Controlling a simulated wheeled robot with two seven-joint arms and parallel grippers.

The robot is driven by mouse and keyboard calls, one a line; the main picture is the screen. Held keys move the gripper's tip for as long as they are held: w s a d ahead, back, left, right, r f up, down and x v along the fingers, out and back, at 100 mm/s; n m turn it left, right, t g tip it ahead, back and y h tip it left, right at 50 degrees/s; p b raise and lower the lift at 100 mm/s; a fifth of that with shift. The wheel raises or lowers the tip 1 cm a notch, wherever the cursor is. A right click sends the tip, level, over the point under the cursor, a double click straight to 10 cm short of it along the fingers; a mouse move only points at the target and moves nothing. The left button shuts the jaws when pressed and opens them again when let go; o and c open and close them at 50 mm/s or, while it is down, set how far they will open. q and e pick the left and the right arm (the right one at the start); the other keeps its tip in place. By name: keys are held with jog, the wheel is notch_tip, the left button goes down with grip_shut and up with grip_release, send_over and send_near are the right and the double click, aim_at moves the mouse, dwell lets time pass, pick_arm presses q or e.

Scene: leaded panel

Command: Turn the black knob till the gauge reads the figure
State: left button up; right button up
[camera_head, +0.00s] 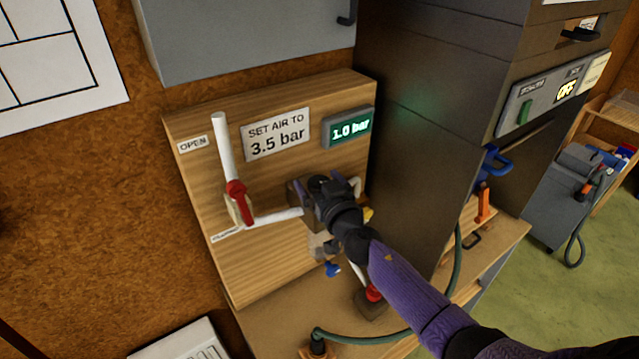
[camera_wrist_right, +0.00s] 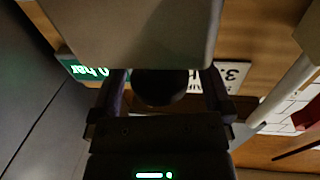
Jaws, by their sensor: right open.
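The gauge (camera_head: 349,128) is a small grey box on the wooden board, and its green display reads 1.0 bar. It also shows upside down in the right wrist view (camera_wrist_right: 88,70). The sign (camera_head: 276,134) left of it says SET AIR TO 3.5 bar. My right gripper (camera_head: 322,192) is at the board below the sign and gauge. In the right wrist view its fingers stand open on both sides of a round black knob (camera_wrist_right: 160,88). I cannot tell whether they touch it. In the head view the gripper largely hides the knob. My left gripper is out of view.
A white pipe with a red valve handle (camera_head: 238,190) is left of my gripper. A grey cabinet (camera_head: 245,38) hangs above the board (camera_head: 250,265). A dark machine (camera_head: 425,150) stands close on the right. A hose (camera_head: 365,338) crosses the bench in front.

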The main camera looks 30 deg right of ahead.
jog(key=c, duration=1.2)
jog(key=shift+m+h, duration=0.3)
jog(key=shift+h, duration=0.1)
